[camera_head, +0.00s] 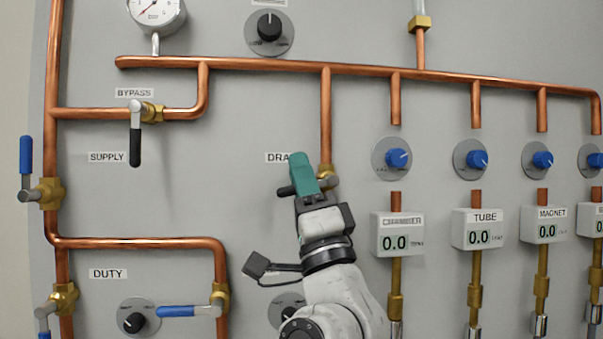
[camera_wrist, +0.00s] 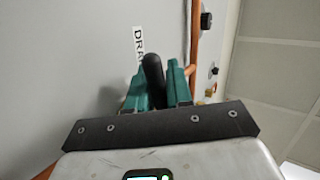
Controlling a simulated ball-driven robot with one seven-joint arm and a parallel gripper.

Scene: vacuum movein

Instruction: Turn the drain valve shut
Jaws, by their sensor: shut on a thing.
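The drain valve's brass body (camera_head: 325,172) sits at the lower end of a vertical copper pipe, beside a partly covered label reading "DRA" (camera_head: 277,157). Its black lever handle (camera_head: 286,191) points roughly left, across the pipe's line. My gripper (camera_head: 303,172), with teal fingers, is shut on this handle and hides its middle. In the wrist view, the black handle (camera_wrist: 153,72) stands between the two teal fingers (camera_wrist: 160,90). The DRAIN label also shows there (camera_wrist: 138,45).
Blue-handled valves (camera_head: 26,155) line the left pipe. Blue knobs (camera_head: 398,158) and digital gauges (camera_head: 397,237) stand to the right.

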